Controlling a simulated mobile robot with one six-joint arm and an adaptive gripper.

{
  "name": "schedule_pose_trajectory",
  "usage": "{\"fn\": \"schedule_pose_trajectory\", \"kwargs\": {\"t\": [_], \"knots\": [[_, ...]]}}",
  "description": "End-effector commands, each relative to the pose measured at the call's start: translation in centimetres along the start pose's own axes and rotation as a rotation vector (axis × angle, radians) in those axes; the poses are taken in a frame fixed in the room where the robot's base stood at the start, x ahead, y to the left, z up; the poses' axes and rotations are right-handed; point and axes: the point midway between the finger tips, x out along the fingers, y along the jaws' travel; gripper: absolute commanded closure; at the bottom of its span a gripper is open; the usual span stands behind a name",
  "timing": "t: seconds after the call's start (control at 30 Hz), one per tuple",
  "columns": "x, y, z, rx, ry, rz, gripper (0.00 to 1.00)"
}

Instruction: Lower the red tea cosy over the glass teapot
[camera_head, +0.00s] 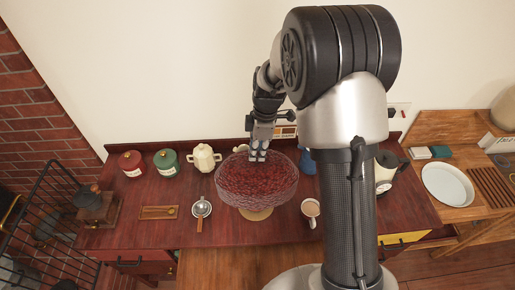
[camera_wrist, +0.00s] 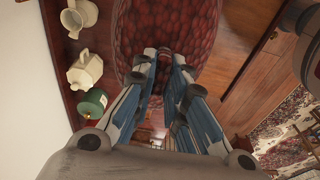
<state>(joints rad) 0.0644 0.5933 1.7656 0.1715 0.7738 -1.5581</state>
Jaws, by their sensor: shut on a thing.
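The red tea cosy (camera_head: 256,187) is a large, rounded, textured red shape above the middle of the dark red counter. My gripper (camera_head: 258,155) is at its top and shut on it. In the wrist view the cosy (camera_wrist: 165,25) fills the top middle, just beyond my fingertips (camera_wrist: 162,58). A round tan base (camera_head: 256,214) shows below the cosy's front edge. I cannot make out the glass teapot in either view; the cosy covers that area in the head view. I cannot tell whether the cosy touches anything beneath.
A red canister (camera_head: 131,164), a green canister (camera_head: 166,162) and a cream faceted pot (camera_head: 204,158) stand at the back left. A strainer (camera_head: 201,208) lies left of the cosy, a mug (camera_head: 310,207) right. A kettle (camera_head: 384,178) stands partly behind my arm.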

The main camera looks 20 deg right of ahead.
Motion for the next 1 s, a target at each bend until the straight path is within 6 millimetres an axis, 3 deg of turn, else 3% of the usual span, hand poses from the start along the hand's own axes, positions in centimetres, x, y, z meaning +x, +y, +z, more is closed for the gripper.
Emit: {"fn": "schedule_pose_trajectory", "kwargs": {"t": [1.0], "knots": [[7.3,0.0,0.9,-0.001,0.0,0.0,1.0]]}}
